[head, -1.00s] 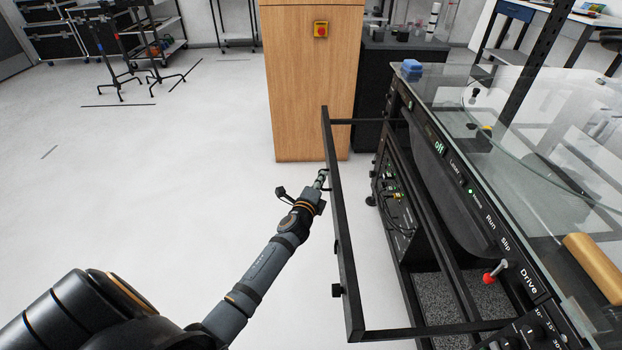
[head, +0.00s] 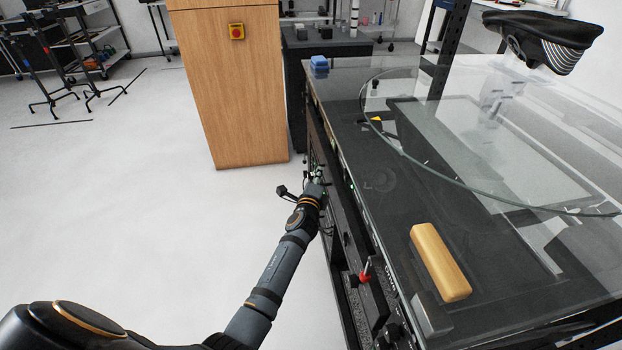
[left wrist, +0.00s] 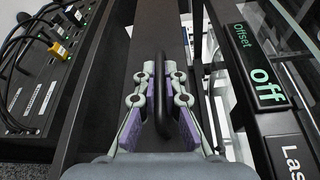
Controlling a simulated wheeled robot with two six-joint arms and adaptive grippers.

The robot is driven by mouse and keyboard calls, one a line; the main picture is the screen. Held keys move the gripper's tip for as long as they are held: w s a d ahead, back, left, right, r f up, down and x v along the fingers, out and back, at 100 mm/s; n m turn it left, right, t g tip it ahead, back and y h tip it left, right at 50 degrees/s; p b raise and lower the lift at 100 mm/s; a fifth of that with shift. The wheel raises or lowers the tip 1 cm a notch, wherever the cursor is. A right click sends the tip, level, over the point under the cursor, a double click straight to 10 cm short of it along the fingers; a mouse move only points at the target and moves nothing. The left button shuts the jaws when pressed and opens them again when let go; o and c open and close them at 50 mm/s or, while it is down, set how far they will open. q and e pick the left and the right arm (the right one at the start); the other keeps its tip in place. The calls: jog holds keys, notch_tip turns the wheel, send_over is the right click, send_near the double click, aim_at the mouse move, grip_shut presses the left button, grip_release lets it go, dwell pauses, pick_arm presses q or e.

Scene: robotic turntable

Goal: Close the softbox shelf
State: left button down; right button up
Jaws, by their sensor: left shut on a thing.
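The softbox shelf (left wrist: 158,25) is a black bar frame on the side of the turntable bench. In the head view it lies close along the bench side, and little floor shows between them; whether it is flush cannot be told. Its black handle (left wrist: 162,112) stands between the purple-padded fingers of my left gripper (left wrist: 160,80). In the head view my left gripper (head: 317,184) is at the bench side, shut on the handle, its fingertips partly hidden. My right gripper is not in view.
The turntable bench (head: 380,215) has a glass top, a yellow block (head: 439,262) and a red-knobbed lever (head: 366,271). A wooden cabinet (head: 232,95) stands beyond my gripper. The floor (head: 130,220) on the left is clear. Cables (left wrist: 50,38) hang beside the shelf.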

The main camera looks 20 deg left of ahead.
pick_arm(q)
jog(key=shift+w+d+f, duration=0.15)
jog(key=shift+w+d, duration=0.3)
jog(key=shift+d, duration=0.4)
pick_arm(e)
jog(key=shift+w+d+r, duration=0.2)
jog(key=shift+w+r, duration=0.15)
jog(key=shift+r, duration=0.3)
pick_arm(q)
jog(key=c, duration=1.4)
grip_release()
jog(key=shift+w+d, duration=0.15)
jog(key=shift+c, duration=0.2)
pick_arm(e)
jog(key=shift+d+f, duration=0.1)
pick_arm(q)
jog(key=s+d, duration=0.1)
jog(key=s, duration=0.6)
jog(key=shift+s+r, duration=0.25)
jog(key=shift+r, duration=0.2)
